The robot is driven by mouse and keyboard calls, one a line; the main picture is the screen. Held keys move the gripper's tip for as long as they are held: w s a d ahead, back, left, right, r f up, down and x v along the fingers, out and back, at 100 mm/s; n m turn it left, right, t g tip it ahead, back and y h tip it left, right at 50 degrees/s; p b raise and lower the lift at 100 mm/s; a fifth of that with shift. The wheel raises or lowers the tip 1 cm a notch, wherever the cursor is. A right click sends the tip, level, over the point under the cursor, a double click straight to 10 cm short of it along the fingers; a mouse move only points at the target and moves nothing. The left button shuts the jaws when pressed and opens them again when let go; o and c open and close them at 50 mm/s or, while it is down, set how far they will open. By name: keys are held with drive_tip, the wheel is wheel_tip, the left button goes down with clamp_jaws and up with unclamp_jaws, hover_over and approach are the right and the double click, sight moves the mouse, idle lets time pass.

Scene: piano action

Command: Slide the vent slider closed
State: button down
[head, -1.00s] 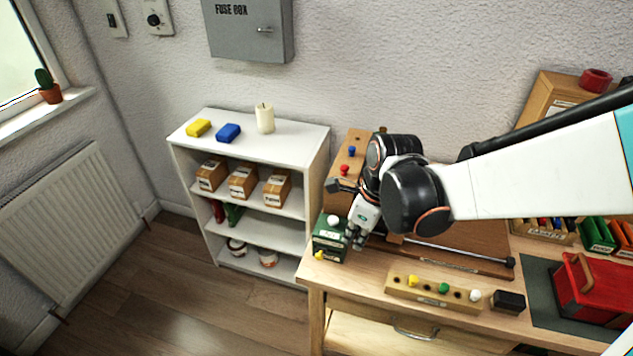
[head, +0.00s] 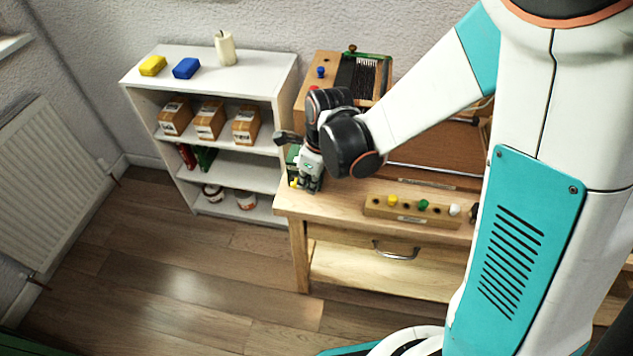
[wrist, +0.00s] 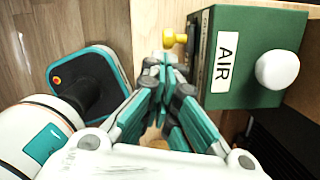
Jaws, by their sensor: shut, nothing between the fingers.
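A dark green box labelled AIR (head: 292,160) sits at the left end of the wooden bench. It is large in the wrist view (wrist: 262,30), with a white round knob (wrist: 277,69) on one face and a small yellow knob (wrist: 175,38) sticking out beside the label. The yellow knob also shows in the head view (head: 294,183). No part is marked as the vent slider; the yellow knob may be it. My gripper (wrist: 163,68) is shut and empty, its fingertips close to the yellow knob. I cannot tell whether they touch. In the head view my gripper (head: 309,187) hides most of the box.
A peg block (head: 411,210) with coloured pegs lies near the bench's front edge. A slatted black panel with green edging (head: 365,72) stands at the back. A white shelf (head: 275,75) with boxes stands left of the bench. The floor in front is clear.

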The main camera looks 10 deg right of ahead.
idle(0.3)
drive_tip(key=shift+w+a+f, duration=0.1)
drive_tip(key=shift+w+a, duration=0.1)
drive_tip(key=shift+a, duration=0.35)
drive_tip(key=shift+w+a+f, duration=0.1)
drive_tip(key=shift+w+a, duration=0.1)
drive_tip(key=shift+a, duration=0.3)
